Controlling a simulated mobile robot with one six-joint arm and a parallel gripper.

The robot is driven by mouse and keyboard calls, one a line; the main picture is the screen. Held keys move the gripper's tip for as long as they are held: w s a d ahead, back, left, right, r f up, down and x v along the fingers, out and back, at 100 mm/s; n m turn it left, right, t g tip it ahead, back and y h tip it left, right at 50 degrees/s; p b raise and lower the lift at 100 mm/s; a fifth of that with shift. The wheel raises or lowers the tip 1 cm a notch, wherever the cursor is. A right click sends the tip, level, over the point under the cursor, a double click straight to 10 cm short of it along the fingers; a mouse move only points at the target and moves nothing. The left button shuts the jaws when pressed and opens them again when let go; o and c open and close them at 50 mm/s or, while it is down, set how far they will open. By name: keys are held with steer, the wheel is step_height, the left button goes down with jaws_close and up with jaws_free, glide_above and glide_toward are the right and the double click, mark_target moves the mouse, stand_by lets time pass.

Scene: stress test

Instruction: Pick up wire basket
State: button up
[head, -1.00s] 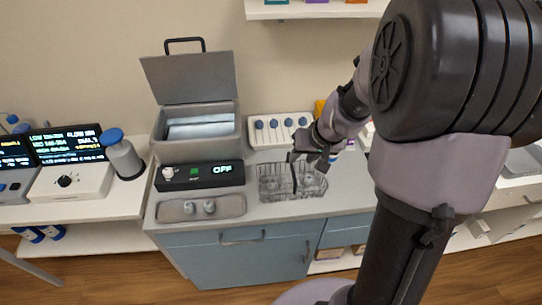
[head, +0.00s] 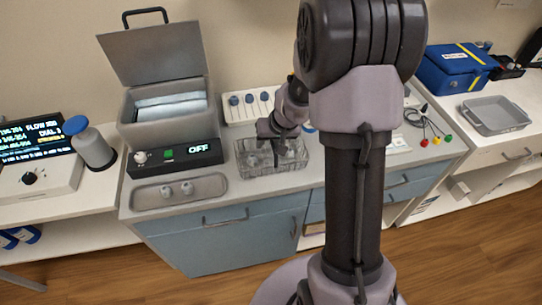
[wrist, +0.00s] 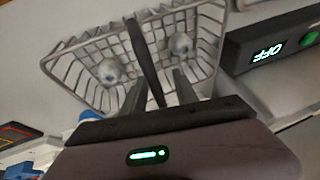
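The wire basket (head: 262,168) stands on the grey bench top, to the right of the control box. In the wrist view, the basket (wrist: 64,68) is a grey wire mesh with two round silvery pieces inside and a dark handle (wrist: 143,60) arching over its middle. My gripper (head: 275,140) is over the basket in the head view. In the wrist view, my gripper's (wrist: 157,92) two fingers are apart, one on each side of the handle. A gap shows between handle and fingers. The head view shows the fingers too small to judge contact.
An open-lidded bath (head: 168,125) stands behind the box. A white rack with blue knobs (head: 235,115) is behind the basket.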

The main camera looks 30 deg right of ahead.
steer(key=shift+f+b, duration=0.25)
steer(key=shift+b, duration=0.2)
stand_by(0.4)
jaws_close()
stand_by(1.2)
